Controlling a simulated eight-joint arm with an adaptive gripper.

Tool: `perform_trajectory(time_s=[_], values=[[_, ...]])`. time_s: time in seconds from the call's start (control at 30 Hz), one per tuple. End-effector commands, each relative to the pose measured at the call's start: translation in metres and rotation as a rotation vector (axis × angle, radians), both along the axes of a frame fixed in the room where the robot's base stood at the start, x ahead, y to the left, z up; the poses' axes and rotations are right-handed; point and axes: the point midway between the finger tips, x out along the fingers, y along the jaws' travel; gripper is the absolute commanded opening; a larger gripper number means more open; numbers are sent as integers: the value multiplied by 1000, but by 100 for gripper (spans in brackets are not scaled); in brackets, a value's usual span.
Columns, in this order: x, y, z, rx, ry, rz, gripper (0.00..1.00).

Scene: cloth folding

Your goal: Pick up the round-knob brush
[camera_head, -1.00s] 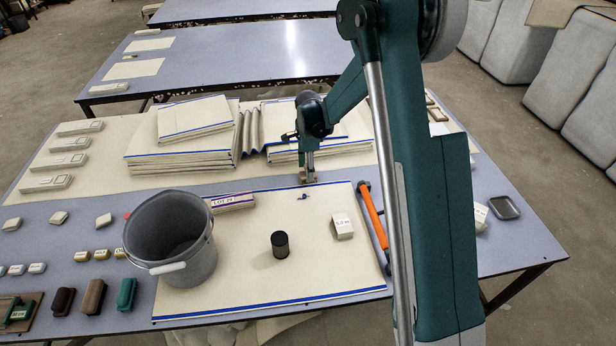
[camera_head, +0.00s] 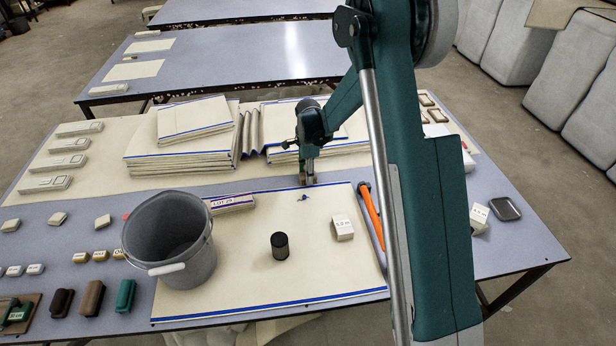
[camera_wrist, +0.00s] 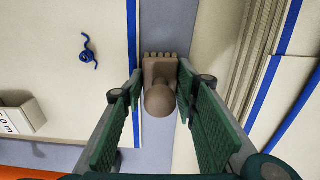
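The round-knob brush (camera_wrist: 161,98) is brown, with a ball-shaped knob facing the wrist camera and a toothed or bristled edge at its far side. It lies on the grey table strip beside the blue-edged cream cloth. My gripper (camera_wrist: 160,76) is open, with one green-padded finger on each side of the brush. Gaps show between the pads and the knob. In the head view my gripper (camera_head: 307,178) is low over the strip behind the front cloth (camera_head: 230,285), and it mostly hides the brush there.
Folded cloth stacks (camera_head: 180,150) stand just behind my gripper. A grey bucket (camera_head: 170,240), a black cylinder (camera_head: 280,246), a white block (camera_head: 342,228) and an orange-handled tool (camera_head: 371,215) are in front. A blue thread (camera_wrist: 89,50) lies on the cloth.

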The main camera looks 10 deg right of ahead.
Motion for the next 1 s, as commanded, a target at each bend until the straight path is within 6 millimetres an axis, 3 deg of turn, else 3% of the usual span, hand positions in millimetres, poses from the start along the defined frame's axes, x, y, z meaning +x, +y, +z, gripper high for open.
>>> perform_trajectory(time_s=[0.1,0.57,1.0], values=[[0,0,0,0,0,0,15],[0,0,8,0,0,0,15],[0,0,65,0,0,0,14]])
